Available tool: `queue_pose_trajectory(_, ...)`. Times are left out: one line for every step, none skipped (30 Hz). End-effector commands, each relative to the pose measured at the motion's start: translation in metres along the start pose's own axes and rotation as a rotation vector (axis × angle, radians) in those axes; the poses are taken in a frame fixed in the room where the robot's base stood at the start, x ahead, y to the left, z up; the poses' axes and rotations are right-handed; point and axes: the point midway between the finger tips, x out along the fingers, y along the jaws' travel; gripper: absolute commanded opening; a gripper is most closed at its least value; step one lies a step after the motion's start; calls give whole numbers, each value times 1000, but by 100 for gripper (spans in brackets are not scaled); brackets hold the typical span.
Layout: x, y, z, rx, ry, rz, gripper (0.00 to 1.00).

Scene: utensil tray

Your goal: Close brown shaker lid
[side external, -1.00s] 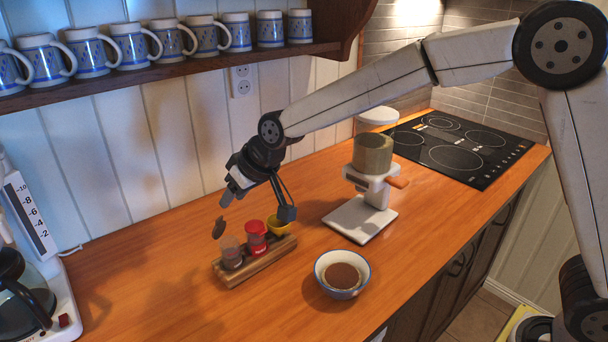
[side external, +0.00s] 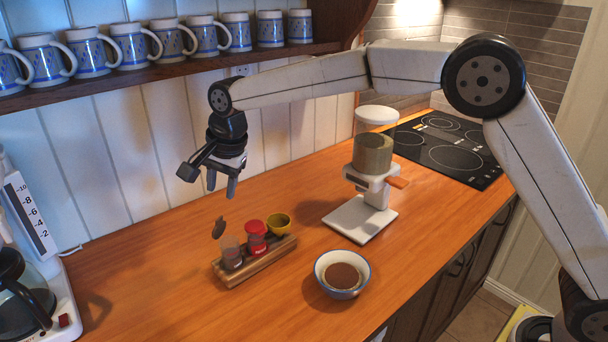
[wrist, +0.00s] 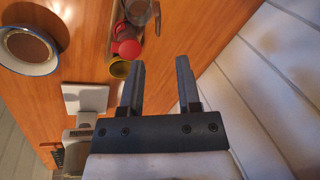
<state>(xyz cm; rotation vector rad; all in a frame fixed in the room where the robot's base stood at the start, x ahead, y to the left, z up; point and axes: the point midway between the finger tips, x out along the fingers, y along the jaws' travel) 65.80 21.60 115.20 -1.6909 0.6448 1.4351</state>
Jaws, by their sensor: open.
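The brown shaker (side external: 231,254) stands at the left end of the wooden tray (side external: 262,262). Its brown lid (side external: 219,229) is tipped up, standing open above the shaker's left side. A red shaker (side external: 256,238) stands beside it with its red lid down. A yellow cup-like piece (side external: 279,224) is at the tray's right end. My gripper (side external: 222,193) is open and empty, pointing down above and behind the tray, apart from the lid. In the wrist view my gripper's fingers (wrist: 160,85) are parted, with the red shaker (wrist: 126,46) and yellow piece (wrist: 120,68) beyond them.
A white-and-blue bowl (side external: 342,274) with brown contents sits right of the tray. A white stand with a green-brown container (side external: 373,155) is behind it. Mugs (side external: 130,45) line the shelf above. A coffee maker (side external: 30,270) is at far left. Counter left of the tray is clear.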

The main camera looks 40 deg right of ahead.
Motion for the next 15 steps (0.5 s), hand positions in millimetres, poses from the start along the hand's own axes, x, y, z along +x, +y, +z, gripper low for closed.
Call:
queue_pose_trajectory(0, -1, 0, 40, 1, 12, 43)
queue_pose_trajectory(-1, -1, 0, 62, 2, 17, 43)
queue_pose_trajectory(-1, -1, -1, 87, 3, 25, 43)
queue_pose_trajectory(-1, -1, -1, 102, 4, 29, 43)
queue_pose_trajectory(-2, -1, -1, 115, 4, 32, 43)
queue_pose_trajectory(-2, -1, -1, 127, 5, 36, 43)
queue_pose_trajectory(-2, -1, -1, 134, 5, 38, 43)
queue_pose_trajectory(-2, -1, -1, 140, 6, 39, 43)
queue_pose_trajectory(-2, -1, -1, 144, 6, 40, 43)
queue_pose_trajectory(-2, -1, -1, 145, 6, 41, 43)
queue_pose_trajectory(-2, -1, -1, 145, 6, 41, 43)
queue_pose_trajectory(-2, -1, -1, 145, 6, 41, 43)
queue_pose_trajectory(-2, -1, -1, 145, 6, 41, 43)
queue_pose_trajectory(-1, -1, -1, 144, 6, 41, 43)
queue_pose_trajectory(0, -1, -1, 144, 6, 41, 43)
